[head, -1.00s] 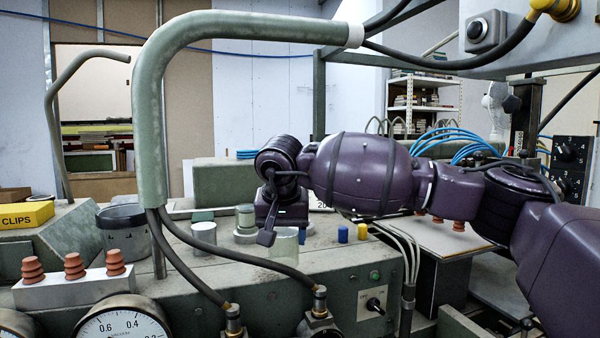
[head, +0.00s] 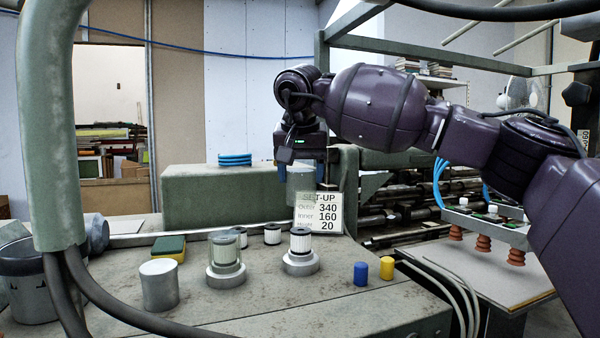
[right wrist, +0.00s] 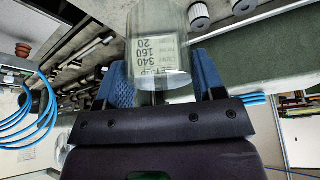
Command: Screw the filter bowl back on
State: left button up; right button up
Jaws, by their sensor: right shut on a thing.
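My right gripper (head: 301,160) is shut on a clear filter bowl (head: 301,184), held upright above the bench top (head: 250,310). In the right wrist view the bowl (right wrist: 158,50) sits between the blue fingers of the gripper (right wrist: 160,82). A bare white filter element on a grey round base (head: 300,262) stands below and in front of the bowl, apart from it. To its left, another filter base (head: 225,277) carries an element with a clear bowl around it. My left gripper is not in view.
Behind the held bowl stands a set-up card (head: 318,213). Two loose filter elements (head: 272,234) stand behind the bases. A grey metal cup (head: 158,285), a sponge (head: 168,247), and blue (head: 361,274) and yellow (head: 387,268) pegs stand nearby. A thick green pipe (head: 45,130) rises at left.

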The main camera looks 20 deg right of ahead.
aim_at(301, 228)
jog(key=shift+s+f, duration=0.15)
jog(key=shift+f, duration=0.3)
jog(key=shift+f+b, duration=0.3)
jog(key=shift+b, duration=0.15)
jog(key=shift+f+b, duration=0.7)
jog(key=shift+f, duration=1.3)
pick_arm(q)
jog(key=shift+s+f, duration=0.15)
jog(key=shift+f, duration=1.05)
pick_arm(e)
jog(key=shift+f, duration=2.05)
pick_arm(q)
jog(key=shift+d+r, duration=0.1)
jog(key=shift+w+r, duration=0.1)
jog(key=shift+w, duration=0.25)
